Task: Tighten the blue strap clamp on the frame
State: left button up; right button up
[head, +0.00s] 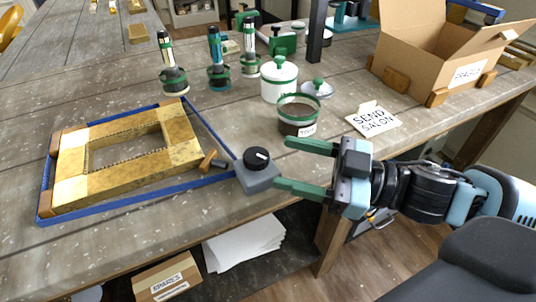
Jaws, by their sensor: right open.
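The gilt frame (110,181) lies on the bench at the left with whitish corners. The blue strap (157,193) runs around its outside and stands off from the frame at places, with brown corner blocks. The clamp's grey body with a black knob (257,158) sits at the strap's right corner, near the bench's front edge. My right gripper (282,164) has green fingers, open, just right of the clamp body. Its lower finger reaches close to the grey body; I cannot tell if they touch. My left gripper is not in view.
A brown pot (298,115), a white lidded jar (279,78) and a small lid (317,89) stand behind the gripper. Several green-banded tools (218,72) stand further back. A card (373,119) and an open cardboard box (440,55) are at the right.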

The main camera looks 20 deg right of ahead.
aim_at(268, 160)
jog(key=f+m, duration=0.1)
jog(key=d+m+h, duration=0.1)
jog(key=shift+f+m+t, duration=0.3)
jog(key=shift+f+m, duration=0.05)
jog(key=shift+m, duration=0.05)
jog(key=shift+w+a+r, duration=0.1)
jog(key=shift+a, duration=0.05)
jog(key=shift+w+a, duration=0.25)
jog(key=shift+w, duration=0.05)
jog(key=shift+w+a, duration=0.45)
jog(key=shift+a, duration=0.1)
jog(key=shift+p+x, duration=0.35)
jog(key=shift+x, duration=2.35)
